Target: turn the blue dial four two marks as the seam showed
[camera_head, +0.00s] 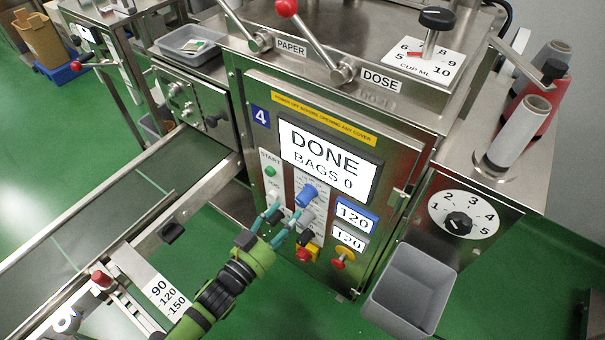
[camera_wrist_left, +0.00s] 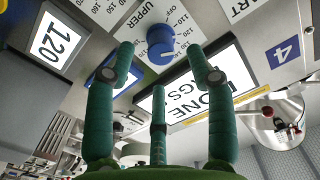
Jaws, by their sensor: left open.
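The blue dial (camera_head: 307,195) is on the upright front of machine 4, under the large display (camera_head: 327,162) that reads "DONE BAGS 0". My left gripper (camera_head: 284,216) is open just below and left of it in the head view. In the left wrist view the blue dial (camera_wrist_left: 160,42) lies between and a little beyond the spread teal fingertips (camera_wrist_left: 159,58), with no clear contact. A scale with numbers and the word "UPPER" surrounds the dial; its pointer mark is hard to make out. A blue-framed readout (camera_head: 355,214) shows 120. My right gripper is not in view.
A second readout (camera_head: 348,238) also shows 120. A grey bin (camera_head: 407,290) hangs at lower right, and a conveyor (camera_head: 135,190) runs at left.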

